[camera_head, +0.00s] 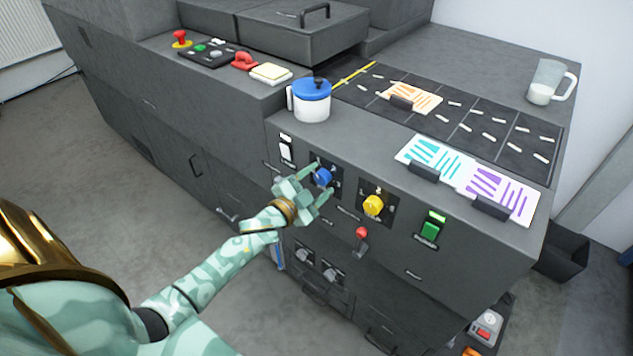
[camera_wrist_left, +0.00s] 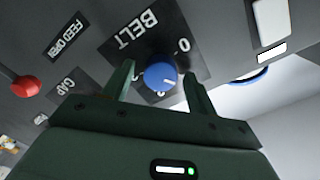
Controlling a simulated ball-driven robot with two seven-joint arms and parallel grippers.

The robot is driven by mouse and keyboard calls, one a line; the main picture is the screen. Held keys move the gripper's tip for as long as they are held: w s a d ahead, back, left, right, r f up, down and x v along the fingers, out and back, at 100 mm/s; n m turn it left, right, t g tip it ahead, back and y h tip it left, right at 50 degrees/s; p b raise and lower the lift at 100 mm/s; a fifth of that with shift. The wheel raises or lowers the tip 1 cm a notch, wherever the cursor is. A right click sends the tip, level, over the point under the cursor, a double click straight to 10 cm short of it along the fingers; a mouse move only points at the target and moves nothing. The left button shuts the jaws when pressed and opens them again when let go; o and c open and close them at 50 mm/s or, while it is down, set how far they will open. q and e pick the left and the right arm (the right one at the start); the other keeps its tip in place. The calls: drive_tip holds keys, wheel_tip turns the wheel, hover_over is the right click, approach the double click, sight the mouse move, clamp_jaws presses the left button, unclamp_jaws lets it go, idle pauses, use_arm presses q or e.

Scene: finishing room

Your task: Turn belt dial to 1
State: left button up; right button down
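The belt dial is a blue round knob (camera_head: 323,176) on a black plate on the machine's front. In the left wrist view the knob (camera_wrist_left: 160,75) sits below the word BELT, with a 0 marked at its upper right; other marks are partly hidden. A small pale mark shows on the knob's right side, but I cannot tell its setting for sure. My left gripper (camera_head: 317,187) is at the dial. In the wrist view its open fingers (camera_wrist_left: 158,72) stand on either side of the knob, with a visible gap on both sides. My right gripper is not in view.
A yellow dial (camera_head: 373,205), a red-knobbed lever (camera_head: 362,233) and a green switch (camera_head: 432,228) sit to the right on the same front. A white switch (camera_head: 286,148) is just left. A blue-lidded jug (camera_head: 311,100) stands on the ledge above.

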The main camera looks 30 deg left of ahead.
use_arm(q)
drive_tip(key=s+a+p, duration=0.1)
drive_tip(key=s+p, duration=0.1)
drive_tip(key=s, duration=1.4)
drive_tip(key=shift+s+a+r, duration=0.15)
drive_tip(key=s+a+f+n+g+y, duration=0.1)
drive_tip(key=s+f+n+g, duration=0.4)
drive_tip(key=f, duration=0.7)
drive_tip(key=s+f+g+y, duration=0.25)
drive_tip(key=s+f, duration=0.35)
drive_tip(key=f, duration=0.5)
drive_tip(key=s+d+f+g, duration=0.3)
drive_tip(key=s+f, duration=0.2)
drive_tip(key=s, duration=0.4)
drive_tip(key=s+d+f+n+g+h, duration=0.1)
drive_tip(key=s+d+f+g, duration=0.2)
drive_tip(key=s, duration=0.5)
drive_tip(key=s+d+f+g+h, duration=0.1)
drive_tip(key=s+d+f+g, duration=0.3)
drive_tip(key=s+f, duration=0.4)
drive_tip(key=shift+s+d, duration=0.25)
drive_tip(key=shift+s, duration=0.6)
